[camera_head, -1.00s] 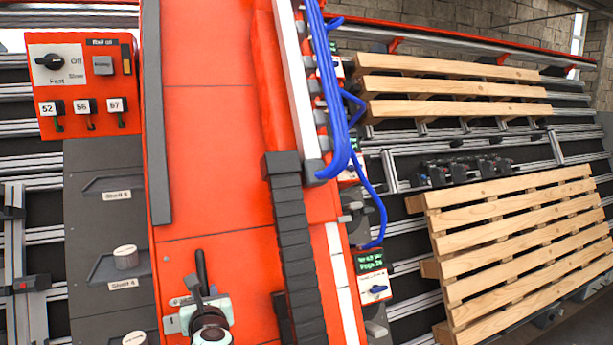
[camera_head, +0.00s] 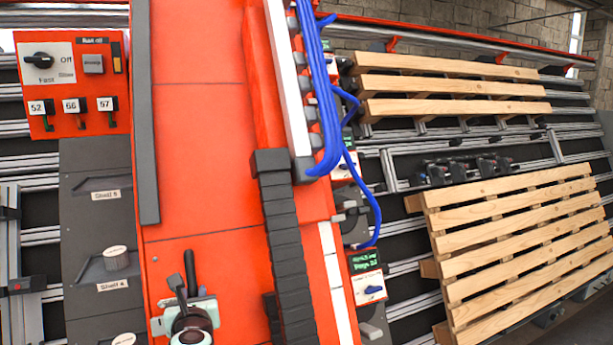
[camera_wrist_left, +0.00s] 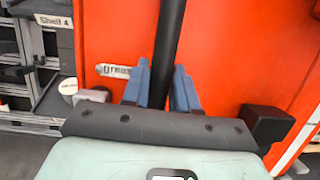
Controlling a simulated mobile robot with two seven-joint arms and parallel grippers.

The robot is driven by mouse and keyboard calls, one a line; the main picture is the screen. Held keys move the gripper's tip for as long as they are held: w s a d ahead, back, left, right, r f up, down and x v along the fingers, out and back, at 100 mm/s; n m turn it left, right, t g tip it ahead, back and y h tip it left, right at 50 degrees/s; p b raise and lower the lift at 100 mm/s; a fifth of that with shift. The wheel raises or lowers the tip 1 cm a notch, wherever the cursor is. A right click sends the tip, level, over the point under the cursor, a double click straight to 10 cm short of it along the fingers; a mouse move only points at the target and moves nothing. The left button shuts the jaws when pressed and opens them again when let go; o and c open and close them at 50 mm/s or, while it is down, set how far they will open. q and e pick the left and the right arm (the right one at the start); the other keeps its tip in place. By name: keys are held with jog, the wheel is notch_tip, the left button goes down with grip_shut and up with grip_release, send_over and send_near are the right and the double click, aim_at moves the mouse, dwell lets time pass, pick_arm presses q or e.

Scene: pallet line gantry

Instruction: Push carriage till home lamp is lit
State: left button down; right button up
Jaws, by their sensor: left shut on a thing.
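The carriage (camera_head: 200,160) is a tall red-orange body with dark strips, filling the middle of the head view. A black upright handle bar (camera_head: 190,268) stands out low on its face. My left gripper (camera_head: 188,296) is at that bar. In the left wrist view, its blue fingers (camera_wrist_left: 162,88) are shut around the black bar (camera_wrist_left: 169,35), one on each side, close to the red face. I cannot pick out a home lamp or tell whether one is lit. My right gripper is not in view.
A red control panel (camera_head: 72,85) with a knob and several numbered switches is at the left, above grey shelf fronts (camera_head: 97,240). Blue cables (camera_head: 326,95) hang down the carriage's right side, above a small green display (camera_head: 364,260). Wooden pallets (camera_head: 520,235) lie to the right.

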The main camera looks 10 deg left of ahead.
aim_at(149, 294)
pick_arm(q)
jog(key=shift+y, duration=0.3)
jog(key=shift+s+a+b, duration=0.25)
jog(key=shift+s+a, duration=0.5)
jog(key=shift+a, duration=0.45)
jog(key=shift+s+a+b, duration=0.25)
jog(key=shift+s+a, duration=0.5)
jog(key=shift+a, duration=0.4)
jog(key=shift+s+a+b, duration=0.25)
jog(key=shift+s+a, duration=0.5)
jog(key=shift+a, duration=0.45)
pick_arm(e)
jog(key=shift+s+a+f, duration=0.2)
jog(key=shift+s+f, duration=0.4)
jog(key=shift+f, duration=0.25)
pick_arm(q)
jog(key=shift+s+a, duration=0.25)
jog(key=shift+a, duration=0.35)
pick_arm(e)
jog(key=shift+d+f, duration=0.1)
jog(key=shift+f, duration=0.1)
